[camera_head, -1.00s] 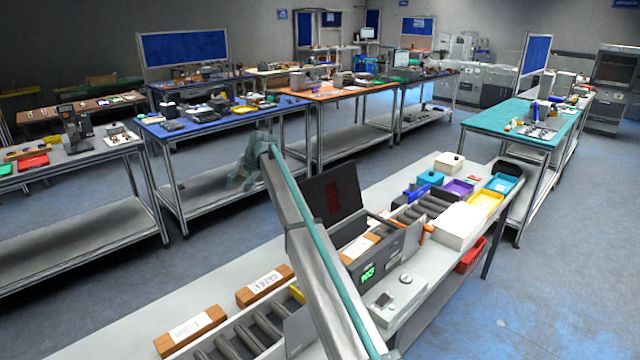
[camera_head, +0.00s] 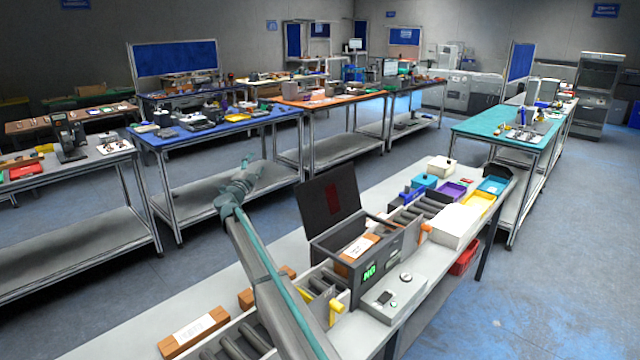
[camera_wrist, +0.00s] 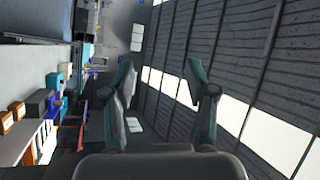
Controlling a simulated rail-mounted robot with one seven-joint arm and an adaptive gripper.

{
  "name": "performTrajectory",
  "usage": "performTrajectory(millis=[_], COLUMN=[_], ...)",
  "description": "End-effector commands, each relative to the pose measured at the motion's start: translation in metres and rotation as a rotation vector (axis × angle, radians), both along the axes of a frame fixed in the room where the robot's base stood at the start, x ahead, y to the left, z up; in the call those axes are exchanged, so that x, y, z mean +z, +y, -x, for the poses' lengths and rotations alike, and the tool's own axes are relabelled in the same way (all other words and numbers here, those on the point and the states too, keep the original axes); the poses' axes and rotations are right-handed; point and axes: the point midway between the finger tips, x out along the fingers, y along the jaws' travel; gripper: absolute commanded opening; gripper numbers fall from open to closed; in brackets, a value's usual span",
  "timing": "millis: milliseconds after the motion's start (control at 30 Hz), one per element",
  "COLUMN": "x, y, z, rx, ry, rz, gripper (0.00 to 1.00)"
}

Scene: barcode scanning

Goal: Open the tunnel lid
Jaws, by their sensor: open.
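The tunnel lid (camera_head: 330,197) is a dark panel with a red patch. It stands raised and tilted back at the rear of the grey tunnel box (camera_head: 347,268). The tunnel is open at the top, with a brown box bearing a white label (camera_head: 358,247) inside, and its front shows a green display. My arm reaches up from the bottom of the head view, left of the tunnel. My gripper (camera_head: 246,172) is up in the air left of the lid, apart from it. In the wrist view my gripper (camera_wrist: 165,85) has its two fingers spread with nothing between them.
A roller conveyor (camera_head: 236,346) runs into the tunnel. A brown labelled box (camera_head: 193,332) lies beside it on the left. A yellow part (camera_head: 336,307) stands near the tunnel entrance. Coloured bins (camera_head: 480,203) and a white box (camera_head: 456,225) are beyond. The air around my gripper is clear.

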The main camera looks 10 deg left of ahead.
Motion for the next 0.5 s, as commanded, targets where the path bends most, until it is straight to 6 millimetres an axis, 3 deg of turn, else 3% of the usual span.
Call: performTrajectory(millis=[100, 200, 333, 500], x=[-0.011, -0.02, -0.032, -0.04], y=[-0.051, -0.091, -0.128, -0.152], z=[0.014, 0.032, 0.061, 0.088], rx=[-0.231, -0.426, -0.642, -0.815], ry=[0.005, 0.02, 0.049, 0.072], rz=[-0.076, -0.13, -0.174, -0.192], gripper=[0.56, 0.56, 0.56, 0.56])
